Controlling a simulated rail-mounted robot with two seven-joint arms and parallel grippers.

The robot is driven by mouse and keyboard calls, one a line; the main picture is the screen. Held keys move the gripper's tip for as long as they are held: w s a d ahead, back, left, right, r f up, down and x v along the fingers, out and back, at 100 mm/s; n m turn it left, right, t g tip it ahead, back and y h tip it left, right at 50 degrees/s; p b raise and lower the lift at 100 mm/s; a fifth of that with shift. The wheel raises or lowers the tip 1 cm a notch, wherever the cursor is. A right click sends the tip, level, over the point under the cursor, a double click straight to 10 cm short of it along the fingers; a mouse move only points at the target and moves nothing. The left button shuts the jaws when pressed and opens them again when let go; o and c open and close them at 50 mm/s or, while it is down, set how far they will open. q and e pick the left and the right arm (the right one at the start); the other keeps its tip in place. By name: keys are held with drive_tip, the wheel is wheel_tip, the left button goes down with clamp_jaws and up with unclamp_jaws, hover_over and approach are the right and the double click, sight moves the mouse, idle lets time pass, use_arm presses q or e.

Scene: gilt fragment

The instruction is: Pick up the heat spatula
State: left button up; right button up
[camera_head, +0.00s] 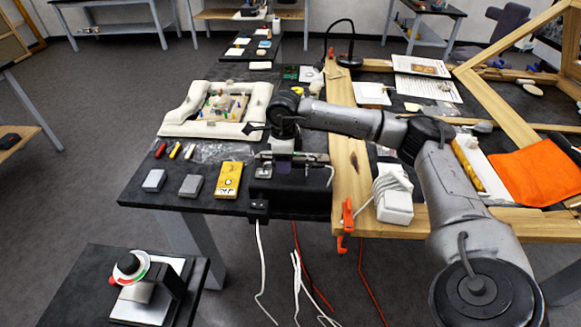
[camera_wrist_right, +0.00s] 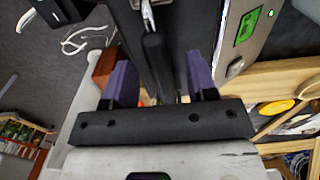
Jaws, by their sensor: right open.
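The heat spatula appears to be the slim black-handled tool with a metal end (camera_wrist_right: 153,55) in the right wrist view. It lies between the two purple fingers of my right gripper (camera_wrist_right: 161,75). The fingers stand apart on either side of the handle; I cannot see contact. In the head view my right gripper (camera_head: 284,168) points down over a black unit (camera_head: 290,200) at the table's front edge, and the wrist largely hides the spatula. In the wrist view a unit with a green display (camera_wrist_right: 247,26) is beside the handle. My left gripper is not in view.
A yellow box (camera_head: 229,179) and two grey boxes (camera_head: 190,186) stand left of the black unit. A white padded frame (camera_head: 178,127) surrounds a fragment behind them.

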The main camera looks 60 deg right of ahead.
drive_tip(key=shift+f, duration=0.45)
drive_tip(key=shift+c, duration=0.3)
clamp_jaws()
